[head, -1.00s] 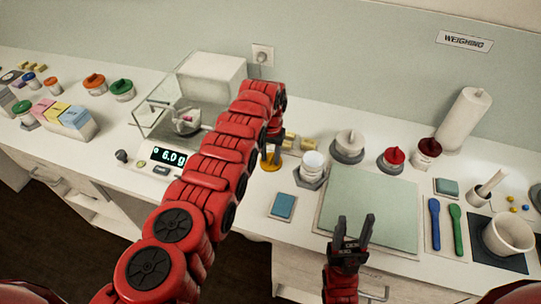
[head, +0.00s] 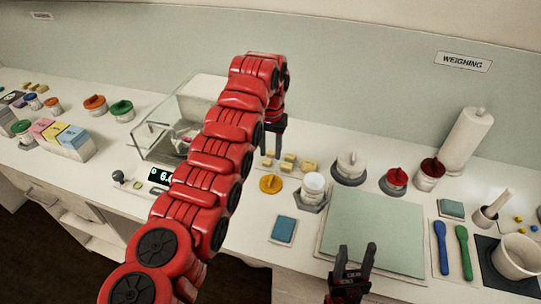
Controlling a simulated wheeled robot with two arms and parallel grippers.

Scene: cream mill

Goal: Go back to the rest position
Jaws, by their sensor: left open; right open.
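My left arm reaches in from the lower left, across the front of the scale. Its gripper (head: 274,140) points down above the counter, behind the yellow lid, with its jaws apart and nothing seen between them. The arm hides part of the scale and its display. My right gripper (head: 352,262) is at the bottom, open and empty, over the front edge of the green mat (head: 375,232).
The scale display (head: 161,176) is partly covered. A yellow lid (head: 270,184), small yellow blocks (head: 288,160), a white jar (head: 313,186) and a blue pad (head: 284,229) lie near the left arm.

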